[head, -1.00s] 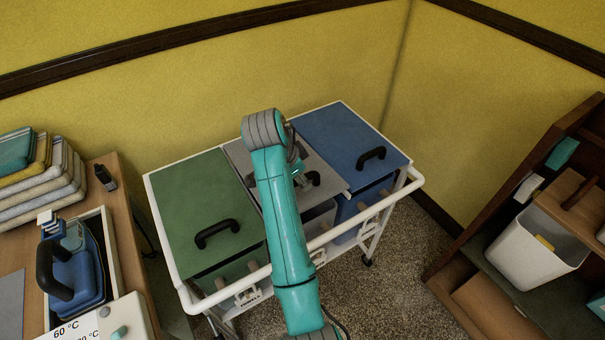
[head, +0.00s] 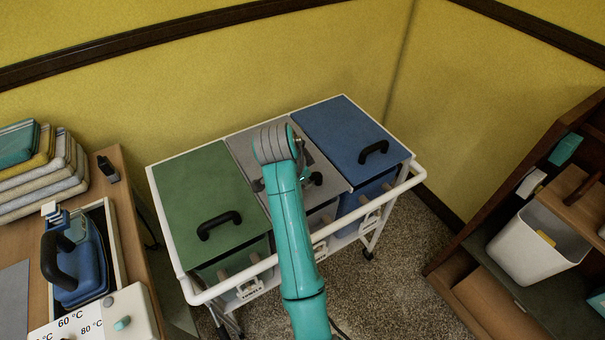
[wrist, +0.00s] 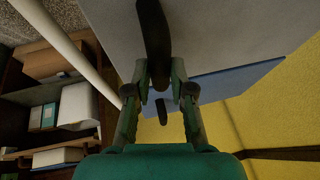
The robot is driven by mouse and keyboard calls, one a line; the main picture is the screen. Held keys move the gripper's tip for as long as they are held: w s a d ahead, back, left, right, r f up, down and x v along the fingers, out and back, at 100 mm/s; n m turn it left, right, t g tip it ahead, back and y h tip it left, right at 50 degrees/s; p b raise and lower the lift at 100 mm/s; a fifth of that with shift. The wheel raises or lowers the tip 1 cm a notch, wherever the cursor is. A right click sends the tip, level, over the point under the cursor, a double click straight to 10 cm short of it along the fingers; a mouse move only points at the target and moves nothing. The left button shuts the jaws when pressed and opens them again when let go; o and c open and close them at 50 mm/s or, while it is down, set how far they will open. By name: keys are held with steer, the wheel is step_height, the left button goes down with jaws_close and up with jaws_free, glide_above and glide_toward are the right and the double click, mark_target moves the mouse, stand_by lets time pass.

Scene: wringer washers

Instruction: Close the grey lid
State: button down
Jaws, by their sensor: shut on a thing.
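The grey lid (head: 242,152) is the middle one of three on a white cart, between a green lid (head: 207,190) and a blue lid (head: 350,135). My arm covers much of it in the head view. It looks nearly level with its neighbours; I cannot tell whether it is fully down. My gripper (wrist: 160,78) is shut on the lid's dark handle (wrist: 153,35), with one finger on each side. In the wrist view the grey lid (wrist: 240,35) fills the top, with the blue lid behind. In the head view the gripper is mostly hidden behind my arm.
The cart's white rail (head: 400,190) runs along the front, under my arm. A wooden table with folded cloths (head: 45,170) and a blue iron (head: 75,265) stands left. A wooden shelf with a white bin (head: 540,250) stands right. Yellow walls close off the back.

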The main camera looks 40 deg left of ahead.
steer(key=shift+s+f, duration=0.1)
steer(key=shift+f, duration=0.2)
steer(key=c, duration=1)
jaws_free()
steer(key=shift+f, duration=0.1)
steer(key=shift+v, duration=3.85)
steer(key=shift+d, duration=0.1)
